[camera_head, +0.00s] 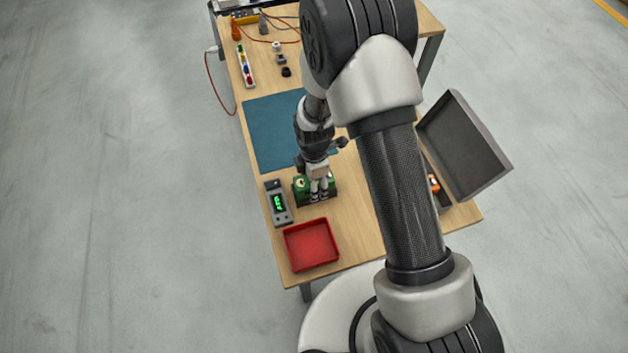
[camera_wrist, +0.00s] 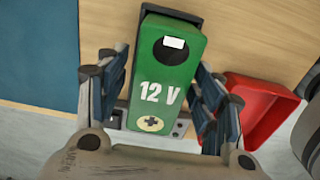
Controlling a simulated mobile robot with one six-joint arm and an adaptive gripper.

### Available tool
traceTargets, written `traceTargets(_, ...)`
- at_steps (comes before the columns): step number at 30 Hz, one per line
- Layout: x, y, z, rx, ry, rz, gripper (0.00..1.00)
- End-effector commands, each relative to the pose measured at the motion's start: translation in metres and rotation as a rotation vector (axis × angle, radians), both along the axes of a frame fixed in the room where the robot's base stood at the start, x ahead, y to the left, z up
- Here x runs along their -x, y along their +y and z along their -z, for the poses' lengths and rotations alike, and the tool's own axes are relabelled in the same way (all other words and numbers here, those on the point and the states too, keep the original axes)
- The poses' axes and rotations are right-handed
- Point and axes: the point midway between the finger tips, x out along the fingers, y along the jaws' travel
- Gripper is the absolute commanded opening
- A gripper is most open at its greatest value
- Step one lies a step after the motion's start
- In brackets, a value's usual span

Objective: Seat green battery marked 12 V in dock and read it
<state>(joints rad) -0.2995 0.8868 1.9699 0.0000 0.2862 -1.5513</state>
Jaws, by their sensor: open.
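The green battery (camera_head: 300,184) stands in a dark dock (camera_head: 316,204) near the front left of the bench. In the wrist view the battery (camera_wrist: 165,75) shows a white "12 V", a plus mark and a dark round recess with a white patch. My gripper (camera_head: 319,194) is over it, pointing down. In the wrist view my gripper (camera_wrist: 158,90) is open, with one finger on each side of the battery. Whether the battery is fully down is hard to tell. A grey meter (camera_head: 278,203) left of the dock has lit green characters, too small to read.
A red tray (camera_head: 311,246) lies in front of the dock. A blue mat (camera_head: 270,130) lies behind it. A power strip (camera_head: 245,66) and small parts are farther back.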

Motion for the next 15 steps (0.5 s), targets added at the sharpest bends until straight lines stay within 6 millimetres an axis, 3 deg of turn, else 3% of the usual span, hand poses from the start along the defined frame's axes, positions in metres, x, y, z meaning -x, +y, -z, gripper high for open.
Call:
traceTargets(9, -0.002, 0.001, -0.068, -0.002, -0.007, 0.000, 0.61)
traceTargets(15, -0.001, 0.000, -0.103, -0.001, -0.005, 0.000, 0.61)
